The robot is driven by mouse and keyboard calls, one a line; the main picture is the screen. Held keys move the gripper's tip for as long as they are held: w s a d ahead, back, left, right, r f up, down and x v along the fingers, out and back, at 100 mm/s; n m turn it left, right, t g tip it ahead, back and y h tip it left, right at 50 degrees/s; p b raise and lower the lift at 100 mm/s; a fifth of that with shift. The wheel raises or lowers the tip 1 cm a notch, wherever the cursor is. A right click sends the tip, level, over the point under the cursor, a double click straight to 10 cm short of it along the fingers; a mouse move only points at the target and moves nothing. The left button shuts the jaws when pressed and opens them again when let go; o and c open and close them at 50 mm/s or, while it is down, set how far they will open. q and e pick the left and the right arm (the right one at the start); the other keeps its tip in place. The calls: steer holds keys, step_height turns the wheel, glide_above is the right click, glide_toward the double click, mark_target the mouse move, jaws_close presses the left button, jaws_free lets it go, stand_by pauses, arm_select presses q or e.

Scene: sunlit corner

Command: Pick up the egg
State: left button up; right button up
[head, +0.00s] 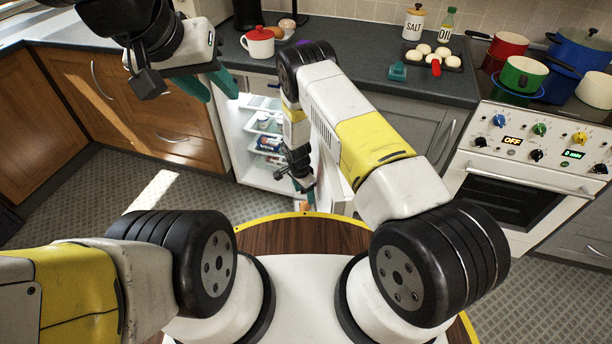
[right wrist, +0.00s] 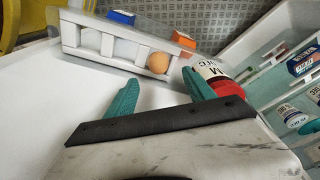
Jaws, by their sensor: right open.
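A brown egg (right wrist: 158,62) sits in the right end of a white slotted rack (right wrist: 71,34) on the fridge door in the right wrist view. My right gripper (right wrist: 161,80) is open and empty. Its two teal fingers point toward the rack, and the egg shows beyond the gap between them, apart from both. In the head view my right gripper (head: 304,184) reaches down at the open fridge; I cannot make out the egg there. My left gripper (head: 221,97) is open and empty in front of the counter.
A red-lidded jar (right wrist: 212,78) stands close by the right finger. Blue (right wrist: 121,17) and orange (right wrist: 184,40) boxes stand in the door rack. The fridge shelves (head: 262,150) hold jars and packs. The counter (head: 350,50) above bears a tray of pale round items (head: 433,56).

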mark_target(305, 202)
step_height(305, 202, down, 6)
steer(key=shift+d+f, duration=0.1)
steer(key=shift+d, duration=0.05)
steer(key=c, duration=0.9)
